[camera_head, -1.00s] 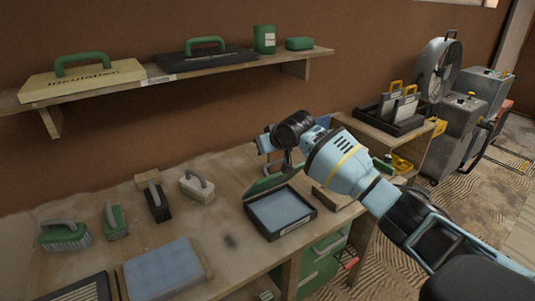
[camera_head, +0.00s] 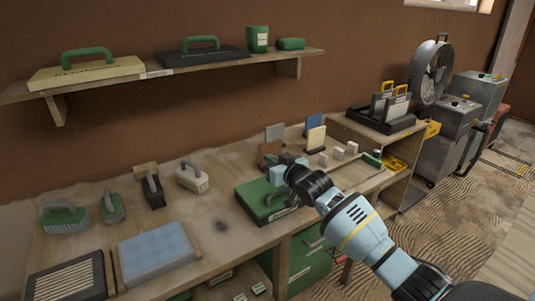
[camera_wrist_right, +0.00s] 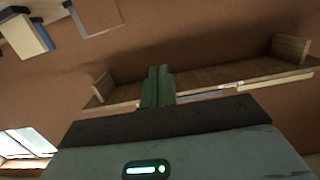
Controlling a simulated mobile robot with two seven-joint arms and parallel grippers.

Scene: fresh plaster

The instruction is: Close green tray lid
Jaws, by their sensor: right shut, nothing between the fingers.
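The green lid (camera_head: 255,199) lies down over the dark tray (camera_head: 285,213) on the workbench in the head view, and the inside of the tray is covered. It looks flat, but my arm hides part of its right side. My right gripper (camera_head: 278,175) is shut and empty at the back right of the lid. Whether it touches the lid cannot be told. In the right wrist view the closed fingers (camera_wrist_right: 157,88) point toward the brown wall and shelf. My left gripper is not in view.
Brushes (camera_head: 65,220) and a pale blue sponge block (camera_head: 155,250) lie on the bench to the left. Small upright boards (camera_head: 315,138) and blocks stand behind my right gripper. A wall shelf (camera_head: 160,72) holds floats. A fan (camera_head: 430,68) and grey machines stand at right.

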